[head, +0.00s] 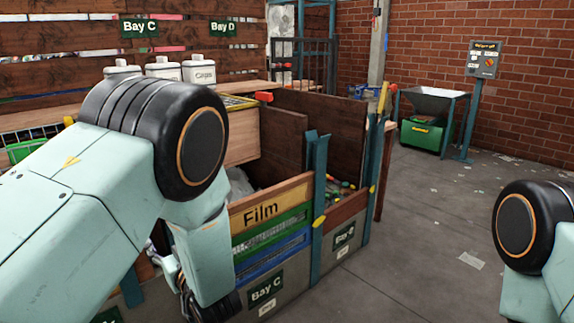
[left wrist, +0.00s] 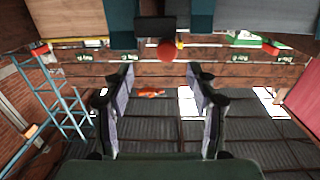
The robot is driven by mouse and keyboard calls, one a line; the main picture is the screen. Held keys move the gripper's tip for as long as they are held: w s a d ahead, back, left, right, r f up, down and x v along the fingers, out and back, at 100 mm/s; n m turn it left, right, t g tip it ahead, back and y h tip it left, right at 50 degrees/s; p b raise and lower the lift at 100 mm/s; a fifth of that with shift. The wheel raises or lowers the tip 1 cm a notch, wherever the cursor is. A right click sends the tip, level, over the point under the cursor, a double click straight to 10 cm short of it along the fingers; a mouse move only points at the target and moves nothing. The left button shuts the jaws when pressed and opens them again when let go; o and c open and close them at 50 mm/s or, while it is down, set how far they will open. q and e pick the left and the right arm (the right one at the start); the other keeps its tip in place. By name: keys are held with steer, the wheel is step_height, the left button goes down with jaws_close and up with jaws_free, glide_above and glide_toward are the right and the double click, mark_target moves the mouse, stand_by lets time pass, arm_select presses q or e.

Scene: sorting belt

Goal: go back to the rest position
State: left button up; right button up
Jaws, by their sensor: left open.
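My left arm comes in from the left in the head view and bends down in front of the Film bay; its gripper is mostly hidden or cut off at the bottom edge. In the left wrist view my left gripper (left wrist: 161,78) is open, its two dark fingers with grey pads well apart. Nothing is held between them; a small orange thing (left wrist: 151,92) shows in the gap, its distance unclear. Of my right arm only a joint shows at the right edge of the head view; its gripper is out of view.
The Film bay (head: 262,212) stands close beside my left arm, with blue posts (head: 318,205). White canisters (head: 197,71) stand on a shelf behind. A hopper (head: 432,103) over a green box (head: 425,136) stands farther back. The grey floor (head: 420,220) at centre right is clear apart from paper scraps.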

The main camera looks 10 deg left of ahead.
arm_select(q)
steer(key=s+d+f+m+g+h, duration=0.25)
steer(key=s+f+m+h, duration=0.2)
steer(key=s+f, duration=0.35)
steer(key=s+d+f+m+g+h, duration=0.25)
steer(key=s+f+h, duration=0.25)
steer(key=f, duration=0.6)
steer(key=s+d+f+g+h, duration=0.1)
steer(key=s+f+g, duration=0.1)
steer(key=s, duration=0.6)
steer(key=s+d+f+m+g+h, duration=0.1)
steer(key=s+d+f+g, duration=0.1)
steer(key=s, duration=0.6)
steer(key=s+d+f+m+g+h, duration=0.1)
steer(key=s+f+g, duration=0.1)
steer(key=s, duration=0.7)
steer(key=shift+d+f+g, duration=0.2)
steer(key=shift+f+g, duration=0.05)
steer(key=shift+g, duration=0.15)
